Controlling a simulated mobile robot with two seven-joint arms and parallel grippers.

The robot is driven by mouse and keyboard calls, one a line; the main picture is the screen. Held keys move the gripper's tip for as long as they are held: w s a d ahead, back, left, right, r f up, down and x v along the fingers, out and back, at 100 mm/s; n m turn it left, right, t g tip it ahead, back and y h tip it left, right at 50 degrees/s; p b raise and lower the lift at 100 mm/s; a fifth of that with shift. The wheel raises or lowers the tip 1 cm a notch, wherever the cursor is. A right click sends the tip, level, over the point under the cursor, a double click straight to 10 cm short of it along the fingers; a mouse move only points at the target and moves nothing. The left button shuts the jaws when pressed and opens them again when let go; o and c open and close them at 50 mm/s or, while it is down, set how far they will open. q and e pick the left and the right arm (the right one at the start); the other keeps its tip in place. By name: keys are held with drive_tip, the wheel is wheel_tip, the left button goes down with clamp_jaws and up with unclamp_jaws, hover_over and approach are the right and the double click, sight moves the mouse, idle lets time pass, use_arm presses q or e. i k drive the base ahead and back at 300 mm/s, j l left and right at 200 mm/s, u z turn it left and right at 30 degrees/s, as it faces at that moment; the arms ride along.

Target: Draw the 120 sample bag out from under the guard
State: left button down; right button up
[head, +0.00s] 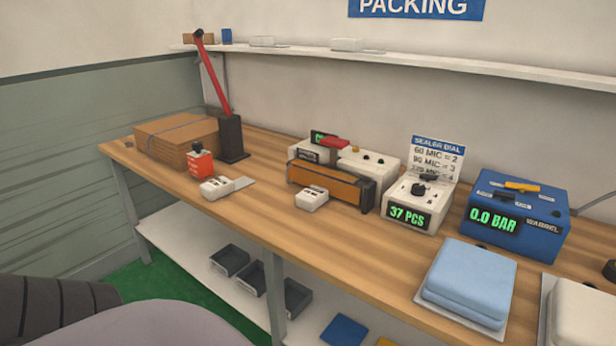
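The heat sealer (372,164) stands at the middle back of the bench, with a red handle (334,142) on top. An amber guard (325,183) spans its front between dark end pieces. A small pale block with dark marks (312,198) lies just in front of the guard; I cannot tell whether it touches it. A similar pale block (216,187) lies further left, by a flat pale piece (242,183). No "120" label is readable on either, and I cannot identify the sample bag. Anything under the guard is hidden. Neither gripper shows.
A dial box (414,200) reads 37 PCS, below a sealer dial sign (437,158). A blue machine (514,213) reads 0.0 BAR. Light-blue folded stacks (470,278) lie front right. Cardboard (176,137) and a red-armed post (232,137) stand left. Bench front-centre is clear.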

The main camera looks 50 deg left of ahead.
sight(311, 198)
drive_tip(key=j, duration=0.75)
drive_tip(key=i+j, duration=0.1)
drive_tip(key=j, duration=0.7)
